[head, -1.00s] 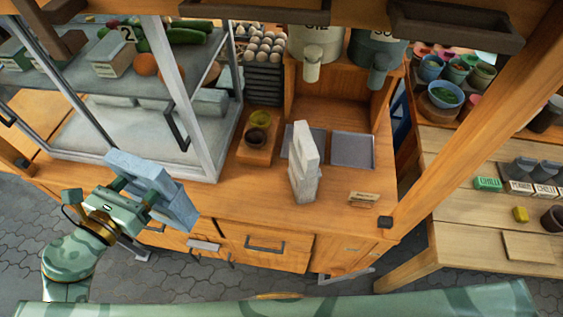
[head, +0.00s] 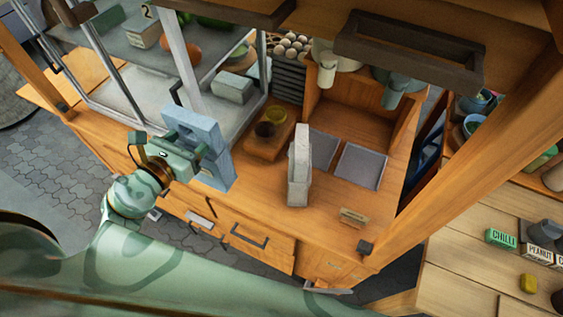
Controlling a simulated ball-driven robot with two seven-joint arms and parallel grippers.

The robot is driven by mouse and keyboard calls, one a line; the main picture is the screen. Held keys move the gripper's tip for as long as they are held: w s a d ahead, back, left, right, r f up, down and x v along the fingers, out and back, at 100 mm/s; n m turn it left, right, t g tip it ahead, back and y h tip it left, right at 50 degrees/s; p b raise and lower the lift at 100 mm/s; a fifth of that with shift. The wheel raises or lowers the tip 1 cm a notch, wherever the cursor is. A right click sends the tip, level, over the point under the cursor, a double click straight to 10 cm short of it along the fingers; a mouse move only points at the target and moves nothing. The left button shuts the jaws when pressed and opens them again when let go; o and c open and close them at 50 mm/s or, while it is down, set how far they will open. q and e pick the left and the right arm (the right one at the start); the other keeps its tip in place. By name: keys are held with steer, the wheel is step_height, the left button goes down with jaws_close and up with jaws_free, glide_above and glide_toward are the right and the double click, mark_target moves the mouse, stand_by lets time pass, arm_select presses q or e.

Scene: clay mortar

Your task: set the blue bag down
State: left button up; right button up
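The blue bag (head: 197,135) is a pale blue, boxy bag with a handle opening, seen in the head view left of centre. My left gripper (head: 203,152) is shut on it and holds it upright, slightly tilted, in front of the wooden counter's (head: 255,200) left front edge. I cannot see a gap between the bag and the counter clearly. A white bag (head: 299,168) of similar shape stands on the counter to the right. My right gripper is not in view.
Two grey square trays (head: 362,166) lie behind the white bag. A wooden block with two small bowls (head: 270,129) sits between the bags. A glass case (head: 192,75) stands at back left. A small sign (head: 353,216) is near the front right edge.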

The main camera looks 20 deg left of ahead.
arm_select(q)
steer(key=w+d+f+b, duration=0.3)
steer(key=w+f, duration=0.3)
steer(key=w+d+f+b, duration=0.3)
steer(key=w+f, duration=0.3)
steer(key=f, duration=0.1)
steer(key=shift+w, duration=0.3)
steer(key=shift+f, duration=0.15)
steer(key=o, duration=1)
